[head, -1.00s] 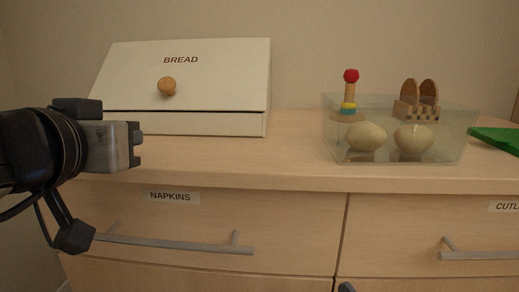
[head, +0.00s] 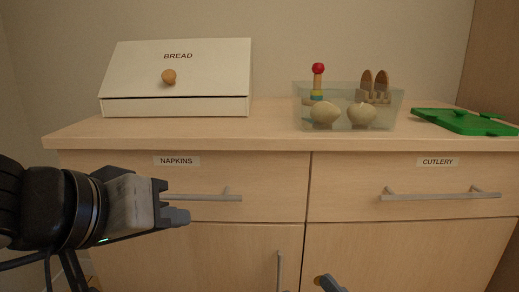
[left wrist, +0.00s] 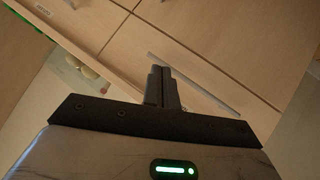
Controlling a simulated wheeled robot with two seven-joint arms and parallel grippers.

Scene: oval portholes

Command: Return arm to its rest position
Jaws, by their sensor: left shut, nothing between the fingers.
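My left gripper (head: 176,203) is shut and empty in the head view. It hangs in front of the cabinet, just below and left of the napkins drawer handle (head: 212,197), and I cannot tell whether they touch. In the left wrist view its closed fingertips (left wrist: 161,88) point at the cabinet front, with a long handle (left wrist: 193,82) beyond them.
On the cabinet top (head: 270,122) stand a closed bread box (head: 205,75) and a clear bin (head: 395,112) with several items inside. A green lid (head: 455,121) lies at the right. The napkins drawer (head: 250,180) and cutlery drawer (head: 350,180) are shut.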

